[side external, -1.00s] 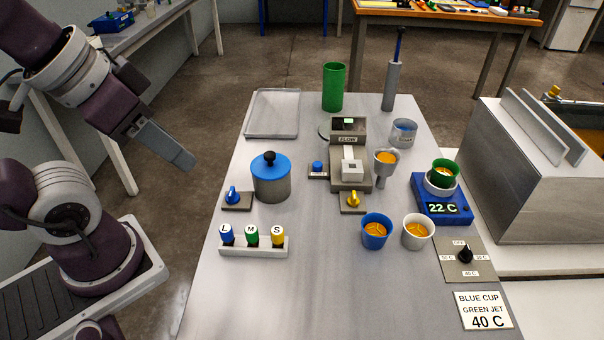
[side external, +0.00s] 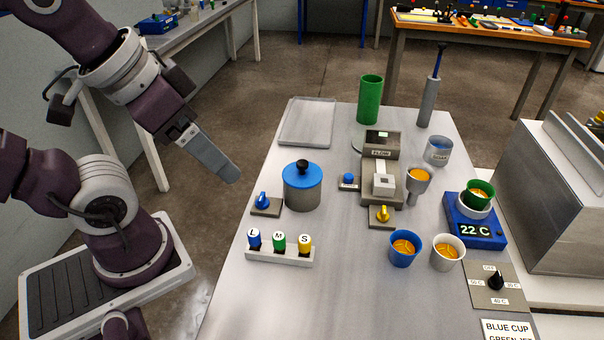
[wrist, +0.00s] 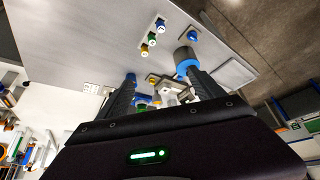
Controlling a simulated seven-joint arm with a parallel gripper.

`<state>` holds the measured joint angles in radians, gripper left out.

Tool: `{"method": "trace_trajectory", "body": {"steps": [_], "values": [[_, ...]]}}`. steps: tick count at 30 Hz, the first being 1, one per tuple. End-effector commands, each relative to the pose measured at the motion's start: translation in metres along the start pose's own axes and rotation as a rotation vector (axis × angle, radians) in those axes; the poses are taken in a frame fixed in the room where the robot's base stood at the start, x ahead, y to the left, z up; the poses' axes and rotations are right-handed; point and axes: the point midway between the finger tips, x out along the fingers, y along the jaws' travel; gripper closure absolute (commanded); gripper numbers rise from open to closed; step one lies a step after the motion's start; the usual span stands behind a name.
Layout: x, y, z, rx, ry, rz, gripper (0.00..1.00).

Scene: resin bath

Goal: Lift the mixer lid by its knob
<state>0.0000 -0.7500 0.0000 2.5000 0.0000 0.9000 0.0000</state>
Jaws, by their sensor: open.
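The mixer (side external: 301,197) is a grey cylinder standing on the table, with a blue lid (side external: 290,175) on top. A dark round knob (side external: 302,163) rises from the lid's middle. My gripper (side external: 231,176) is left of the mixer in the side external view, apart from it, pointing down and to the right; its fingers overlap there. In the wrist view my gripper (wrist: 161,76) has its two fingers spread with nothing held between them. The mixer's grey body (wrist: 183,54) and blue lid (wrist: 184,69) show near the right fingertip; I cannot make out the knob there.
A blue-knobbed dial (side external: 263,202) stands close left of the mixer, and a rack (side external: 280,256) of L, M and S pieces is in front. A blue button (side external: 348,179) and the flow machine (side external: 381,145) stand to the right. An empty tray (side external: 307,122) lies behind.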

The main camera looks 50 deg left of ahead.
Motion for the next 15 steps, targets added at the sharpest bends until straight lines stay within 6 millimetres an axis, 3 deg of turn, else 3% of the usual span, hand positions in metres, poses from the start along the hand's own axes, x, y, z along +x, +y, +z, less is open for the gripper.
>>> {"method": "trace_trajectory", "body": {"steps": [1,3,10,13,15], "values": [[0.0,0.0,0.0,0.0,0.0,0.0,0.11],[0.0,0.0,0.0,0.0,0.0,0.0,0.0],[0.001,-0.001,-0.003,0.018,-0.006,-0.003,0.0],[0.008,-0.007,-0.026,0.174,-0.065,-0.025,0.0],[0.024,-0.016,-0.056,0.386,-0.143,-0.034,0.0]]}}
